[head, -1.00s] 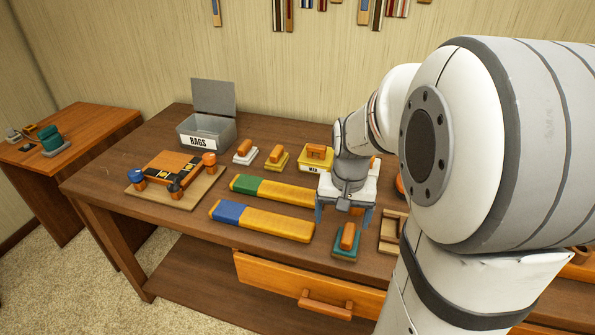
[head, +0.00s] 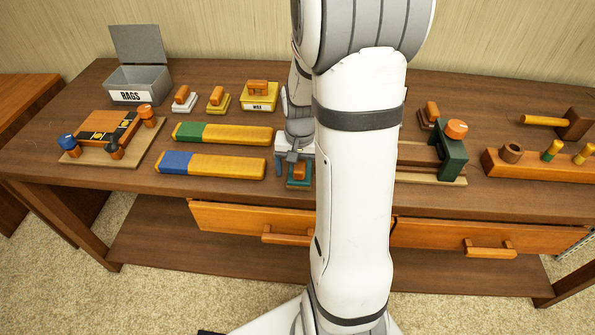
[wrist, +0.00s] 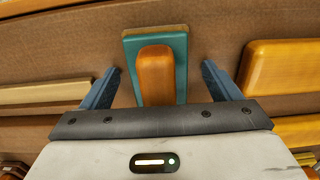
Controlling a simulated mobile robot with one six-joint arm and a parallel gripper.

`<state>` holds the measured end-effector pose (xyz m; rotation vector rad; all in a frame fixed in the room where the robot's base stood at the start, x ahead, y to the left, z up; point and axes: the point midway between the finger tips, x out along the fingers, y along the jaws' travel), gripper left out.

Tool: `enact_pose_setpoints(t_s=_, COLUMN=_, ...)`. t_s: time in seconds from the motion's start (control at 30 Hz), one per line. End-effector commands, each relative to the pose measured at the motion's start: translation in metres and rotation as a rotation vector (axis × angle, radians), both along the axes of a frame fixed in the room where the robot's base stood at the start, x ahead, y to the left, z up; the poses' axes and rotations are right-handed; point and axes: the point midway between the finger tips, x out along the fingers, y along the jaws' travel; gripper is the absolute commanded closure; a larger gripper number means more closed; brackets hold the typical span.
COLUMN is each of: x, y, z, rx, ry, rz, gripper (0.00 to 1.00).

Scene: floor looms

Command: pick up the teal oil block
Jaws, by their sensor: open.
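The teal oil block (head: 299,184) lies on the workbench near its front edge, with an orange wooden handle on top. In the wrist view the teal block (wrist: 183,52) sits ahead of and partly between my fingers, its orange handle (wrist: 155,75) in the middle. My gripper (wrist: 162,78) is open, with a blue finger on each side of the block and a visible gap on both sides. In the head view my gripper (head: 294,162) is over the block, and my arm hides part of the bench to its right.
Blue-and-yellow (head: 212,165) and green-and-yellow (head: 222,134) bars lie left of the block. Behind them are white (head: 184,104) and yellow (head: 218,105) handled blocks, a yellow box (head: 259,103) and the RAGS bin (head: 135,82). A green clamp-like fixture (head: 450,155) stands right of my arm.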

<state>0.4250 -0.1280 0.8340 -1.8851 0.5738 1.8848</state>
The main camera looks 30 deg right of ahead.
Motion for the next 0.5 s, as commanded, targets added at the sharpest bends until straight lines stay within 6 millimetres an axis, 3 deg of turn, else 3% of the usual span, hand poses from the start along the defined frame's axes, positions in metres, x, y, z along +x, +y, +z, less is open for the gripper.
enact_pose_setpoints(t_s=0.13, x=0.0, y=-0.0002, z=0.0004, rx=0.0, ry=0.0, rz=0.0, gripper=0.16)
enact_pose_setpoints(t_s=0.5, x=-0.0001, y=-0.0005, z=0.0006, rx=0.0, ry=0.0, rz=-0.001, gripper=0.47)
